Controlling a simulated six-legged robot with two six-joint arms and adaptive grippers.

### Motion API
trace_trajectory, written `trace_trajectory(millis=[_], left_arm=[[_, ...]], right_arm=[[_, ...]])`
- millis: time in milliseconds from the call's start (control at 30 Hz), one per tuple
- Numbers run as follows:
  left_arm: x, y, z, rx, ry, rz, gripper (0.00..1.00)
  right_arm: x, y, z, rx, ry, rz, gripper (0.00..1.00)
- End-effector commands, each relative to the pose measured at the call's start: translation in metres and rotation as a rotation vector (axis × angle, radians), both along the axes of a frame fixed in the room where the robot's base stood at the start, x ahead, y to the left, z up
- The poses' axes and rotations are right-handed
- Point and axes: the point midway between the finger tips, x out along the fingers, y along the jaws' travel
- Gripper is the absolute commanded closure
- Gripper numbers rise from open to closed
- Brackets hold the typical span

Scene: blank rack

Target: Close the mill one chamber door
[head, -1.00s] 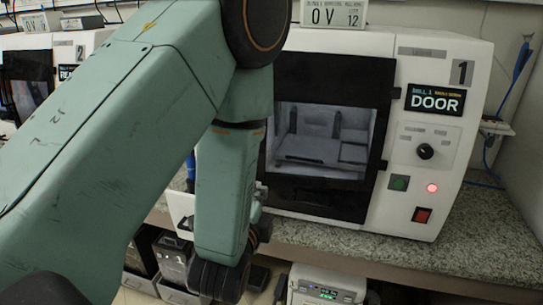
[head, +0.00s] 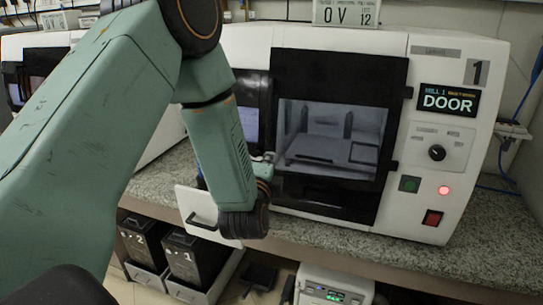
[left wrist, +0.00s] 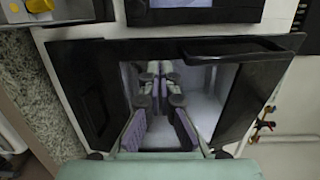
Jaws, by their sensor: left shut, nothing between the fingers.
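Mill one (head: 455,60) is a white machine marked 1, with a lit DOOR display (head: 448,100). Its black-framed chamber front (head: 335,72) has a pale lit interior behind the opening or glass. My left gripper (head: 264,163) is mostly hidden behind my green forearm, just left of that front. In the left wrist view my left gripper (left wrist: 157,72) is shut and empty, its fingers pointing toward a pale chamber in a black door frame (left wrist: 80,60). A black bar handle (left wrist: 235,52) lies right of the fingertips, apart from them. I cannot tell how far the door stands open. My right gripper is not in view.
A white panel with a dark handle (head: 193,200) juts out below my forearm. Black bins (head: 185,258) stand under the granite bench (head: 330,238). Another machine (head: 40,50) is at the far left. A white unit (head: 333,285) sits below the bench.

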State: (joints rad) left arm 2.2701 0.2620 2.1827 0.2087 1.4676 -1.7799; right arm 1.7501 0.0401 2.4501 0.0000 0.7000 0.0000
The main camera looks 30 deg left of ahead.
Motion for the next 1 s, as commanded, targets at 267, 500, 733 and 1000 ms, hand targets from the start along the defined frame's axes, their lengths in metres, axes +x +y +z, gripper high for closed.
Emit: trace_trajectory(millis=[267, 500, 733, 1000], left_arm=[[0.026, 0.009, -0.002, 0.002, 0.000, -0.001, 1.00], [0.029, 0.010, -0.003, 0.000, 0.001, -0.002, 1.00], [0.031, 0.012, -0.003, 0.000, 0.001, -0.001, 1.00], [0.066, 0.028, -0.009, -0.009, -0.004, -0.028, 1.00]], right_arm=[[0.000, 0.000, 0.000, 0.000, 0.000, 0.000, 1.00], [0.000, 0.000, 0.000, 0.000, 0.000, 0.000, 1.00], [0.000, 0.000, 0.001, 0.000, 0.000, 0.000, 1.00], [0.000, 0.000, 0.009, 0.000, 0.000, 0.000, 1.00]])
